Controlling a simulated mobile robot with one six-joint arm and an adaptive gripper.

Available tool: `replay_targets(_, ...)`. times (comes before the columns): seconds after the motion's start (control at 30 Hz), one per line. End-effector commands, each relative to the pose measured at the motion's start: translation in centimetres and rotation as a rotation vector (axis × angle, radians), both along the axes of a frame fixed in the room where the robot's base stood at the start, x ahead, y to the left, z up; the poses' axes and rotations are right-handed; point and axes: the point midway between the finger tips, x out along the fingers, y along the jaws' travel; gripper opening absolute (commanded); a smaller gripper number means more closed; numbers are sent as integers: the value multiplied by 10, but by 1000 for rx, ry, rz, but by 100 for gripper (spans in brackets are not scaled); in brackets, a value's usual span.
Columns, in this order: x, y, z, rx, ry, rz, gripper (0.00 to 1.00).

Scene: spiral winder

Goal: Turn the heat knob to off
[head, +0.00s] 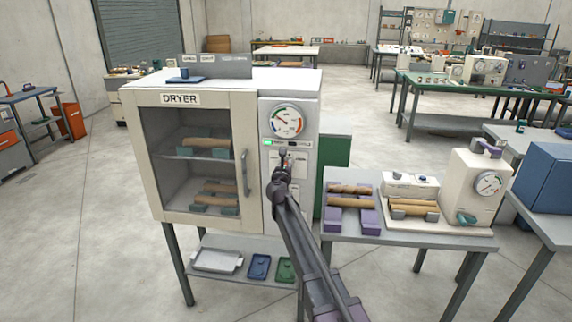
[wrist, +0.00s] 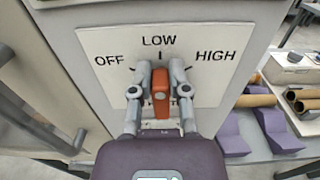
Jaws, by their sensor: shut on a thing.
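The heat knob (wrist: 161,92) is an orange-red bar on a pale panel (wrist: 112,84) marked OFF, LOW and HIGH. It stands about upright, in line with the LOW tick. My gripper (wrist: 160,84) is shut on the knob, one finger on each side. In the head view, my gripper (head: 283,158) is at the control column of the dryer (head: 190,100), below its round gauge (head: 287,121), and the knob is hidden. A green lamp (head: 267,142) is lit under the gauge.
The dryer's door handle (head: 244,172) is left of my gripper. Open floor lies to the left.

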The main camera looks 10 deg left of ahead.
Motion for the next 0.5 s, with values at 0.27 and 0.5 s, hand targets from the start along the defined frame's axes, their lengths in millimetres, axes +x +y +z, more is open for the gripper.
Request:
replay_targets(0.27,-2,1,-2,-89,5,-2,0)
replay_targets(0.5,-2,5,-3,-258,12,-4,0)
